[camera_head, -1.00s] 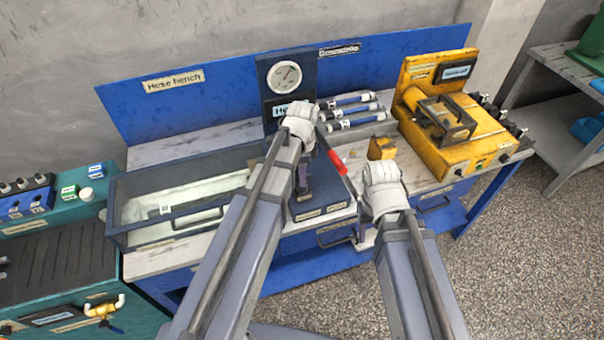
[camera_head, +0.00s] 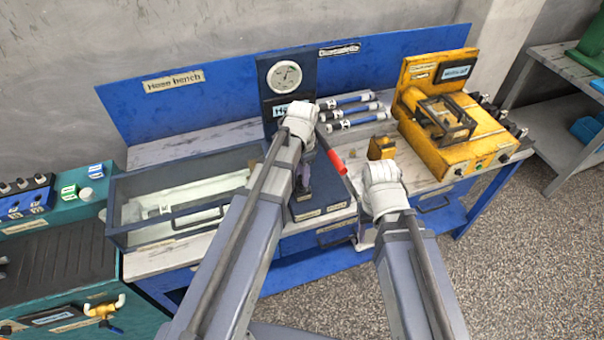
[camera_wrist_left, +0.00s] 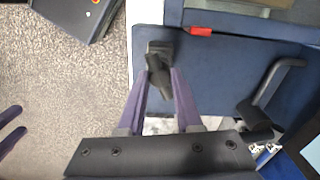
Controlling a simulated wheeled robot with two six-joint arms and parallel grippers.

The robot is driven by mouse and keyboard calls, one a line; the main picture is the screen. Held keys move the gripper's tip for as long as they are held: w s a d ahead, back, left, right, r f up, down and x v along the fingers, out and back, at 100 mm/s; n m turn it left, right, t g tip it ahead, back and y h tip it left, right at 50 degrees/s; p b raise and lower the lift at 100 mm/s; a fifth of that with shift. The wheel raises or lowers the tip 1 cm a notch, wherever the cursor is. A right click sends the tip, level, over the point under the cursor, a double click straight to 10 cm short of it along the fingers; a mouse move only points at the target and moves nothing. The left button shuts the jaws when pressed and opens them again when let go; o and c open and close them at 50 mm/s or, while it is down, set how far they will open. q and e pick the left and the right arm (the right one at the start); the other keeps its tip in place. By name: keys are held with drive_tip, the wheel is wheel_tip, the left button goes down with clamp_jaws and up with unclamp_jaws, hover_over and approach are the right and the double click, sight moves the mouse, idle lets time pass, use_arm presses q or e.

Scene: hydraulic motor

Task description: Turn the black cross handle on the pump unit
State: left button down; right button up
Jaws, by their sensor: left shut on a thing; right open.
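The pump unit (camera_head: 278,124) is a dark blue stand with a round gauge, in the middle of the bench in the head view. My left gripper (camera_head: 303,186) points down in front of it, and my arm hides much of the unit. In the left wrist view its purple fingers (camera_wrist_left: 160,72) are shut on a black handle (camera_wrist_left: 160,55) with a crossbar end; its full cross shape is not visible. My right gripper (camera_head: 361,238) is open and empty near the bench's front edge, right of the unit. Its purple fingers also show at the left edge of the wrist view (camera_wrist_left: 12,128).
A lever with a red grip (camera_head: 336,160) slants between my two arms. Blue-and-white cylinders (camera_head: 352,113) lie behind it. A yellow machine (camera_head: 462,140) stands on the right, a glass-lidded case (camera_head: 170,225) on the left. The floor at right front is clear.

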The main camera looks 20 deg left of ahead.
use_arm(q)
drive_tip(key=n, duration=1.2)
drive_tip(key=shift+n, duration=0.4)
idle(0.4)
drive_tip(key=c, duration=0.6)
unclamp_jaws()
drive_tip(key=shift+r, duration=0.15)
wheel_tip(320, 180, up, 8)
drive_tip(key=p, duration=0.8)
drive_tip(key=shift+f, duration=0.2)
